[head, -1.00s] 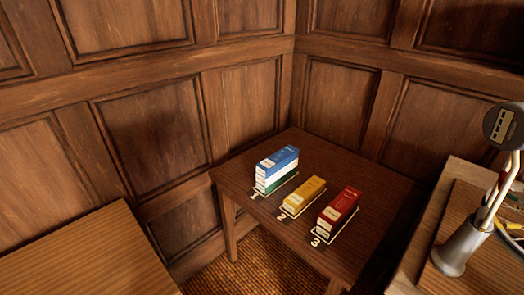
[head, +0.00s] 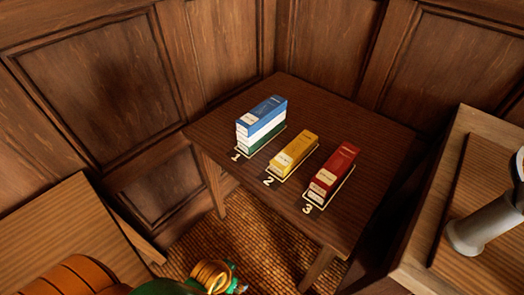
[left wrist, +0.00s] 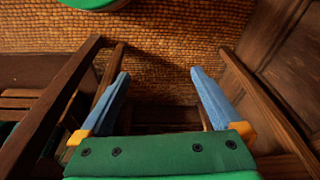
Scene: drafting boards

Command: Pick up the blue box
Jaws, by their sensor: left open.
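The blue box (head: 262,110) lies on top of a stack at the spot marked 1 on a small dark wooden table. Under it are a white layer (head: 265,127) and a green layer (head: 268,138). My left gripper (left wrist: 158,73) is open and empty in the left wrist view, its two blue fingers spread wide above the woven floor. The blue box does not show in that view. Part of my arm shows at the bottom of the head view, low and in front of the table, well apart from the box. My right gripper is not in view.
A yellow box (head: 294,153) lies at spot 2 and a red box (head: 334,170) at spot 3. The small table (head: 350,120) is bare behind them. Another wooden surface (head: 60,235) stands at left, and a desk (head: 425,210) with a lamp (head: 485,225) at right. Panelled walls close the corner.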

